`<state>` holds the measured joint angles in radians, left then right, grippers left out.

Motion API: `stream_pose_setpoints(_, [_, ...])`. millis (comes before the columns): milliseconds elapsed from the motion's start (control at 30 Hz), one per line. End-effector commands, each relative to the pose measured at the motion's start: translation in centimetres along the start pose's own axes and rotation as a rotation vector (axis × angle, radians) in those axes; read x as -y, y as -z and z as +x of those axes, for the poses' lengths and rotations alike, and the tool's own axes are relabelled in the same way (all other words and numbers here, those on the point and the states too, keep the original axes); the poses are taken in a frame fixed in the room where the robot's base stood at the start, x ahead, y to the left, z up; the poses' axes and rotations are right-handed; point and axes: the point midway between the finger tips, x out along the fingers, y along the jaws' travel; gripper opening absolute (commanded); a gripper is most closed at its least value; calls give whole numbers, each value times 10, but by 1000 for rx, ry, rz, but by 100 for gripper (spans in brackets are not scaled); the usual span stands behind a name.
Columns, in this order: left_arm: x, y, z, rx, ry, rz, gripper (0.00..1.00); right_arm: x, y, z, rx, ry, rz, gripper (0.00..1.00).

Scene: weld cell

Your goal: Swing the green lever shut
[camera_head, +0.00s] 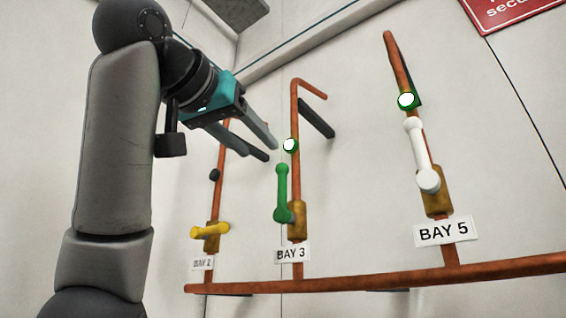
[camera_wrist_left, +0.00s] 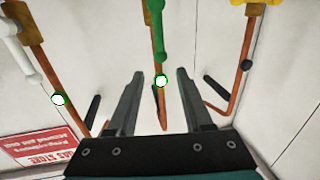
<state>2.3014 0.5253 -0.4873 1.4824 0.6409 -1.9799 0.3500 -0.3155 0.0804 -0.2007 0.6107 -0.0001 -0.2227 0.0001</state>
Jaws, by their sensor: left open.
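The green lever (camera_head: 283,195) stands nearly upright at the Bay 3 valve (camera_head: 297,220), roughly in line with its copper pipe. It hangs from the top edge of the left wrist view (camera_wrist_left: 158,32), partly cut off. My left gripper (camera_head: 271,151) is open and empty, up and to the left of the lever's free end in the head view. In the left wrist view its two fingertips (camera_wrist_left: 160,73) appear on either side of the Bay 3 pipe, below the lever's end. How far they are from the wall is hard to tell. My right gripper is not in view.
A yellow lever (camera_head: 209,231) lies crosswise at the left valve; a white lever (camera_head: 422,155) stands upright at Bay 5. White lamps with green rims sit above the Bay 3 (camera_head: 290,146) and Bay 5 (camera_head: 406,100) levers. A copper pipe (camera_head: 380,281) runs along the bottom.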

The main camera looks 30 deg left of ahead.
Motion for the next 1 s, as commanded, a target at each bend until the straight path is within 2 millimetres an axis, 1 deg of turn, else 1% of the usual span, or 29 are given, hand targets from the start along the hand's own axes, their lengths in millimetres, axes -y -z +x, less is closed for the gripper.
stream_pose_setpoints(33, [1,2,10,3,1,0,51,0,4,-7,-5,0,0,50])
stream_pose_setpoints(233, [1,2,54,3,2,-1,51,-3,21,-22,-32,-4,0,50])
stream_pose_setpoints(400, [1,2,85,2,2,0,51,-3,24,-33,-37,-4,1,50])
stream_pose_setpoints(500, [1,2,97,1,1,-1,51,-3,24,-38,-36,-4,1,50])
stream_pose_setpoints(700, [1,0,109,0,2,-1,51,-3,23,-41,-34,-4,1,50])
stream_pose_setpoints(967, [1,0,110,-1,1,-1,51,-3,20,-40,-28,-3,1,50])
stream_pose_setpoints(1000, [1,0,110,-1,1,-1,46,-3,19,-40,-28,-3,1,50])
